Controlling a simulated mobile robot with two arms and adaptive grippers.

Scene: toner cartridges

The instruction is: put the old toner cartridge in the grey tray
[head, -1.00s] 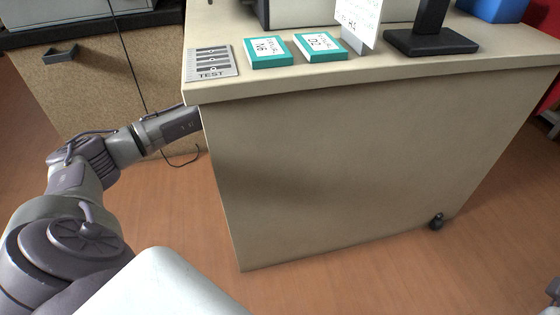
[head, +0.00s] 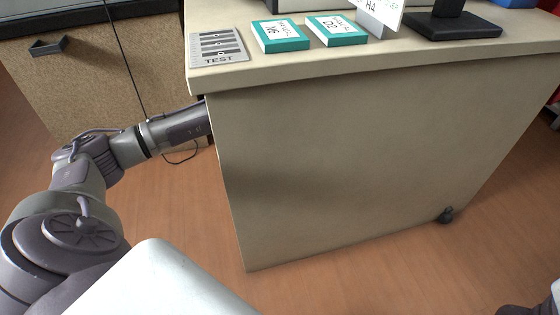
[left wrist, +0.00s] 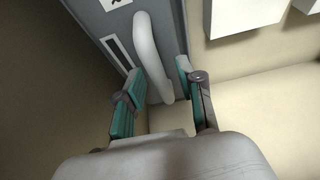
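My left arm reaches behind the left side of the beige desk in the head view, so its gripper is hidden there. In the left wrist view my left gripper (left wrist: 158,88) has its two teal-padded fingers apart. A pale curved handle-like bar (left wrist: 148,48) runs between and beyond the fingers; I cannot tell if they touch it. Behind it is a dark grey panel (left wrist: 112,22) with a white label and a slot. I cannot tell whether this is the cartridge or part of a machine. No grey tray is recognisable. My right gripper is not in view.
The beige desk (head: 350,150) fills the middle of the head view. On it are a grey TEST plate (head: 217,47), two teal-edged boxes (head: 280,37) (head: 337,31), a white sign (head: 378,14) and a black stand (head: 452,26). White blocks (left wrist: 240,15) show in the left wrist view.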

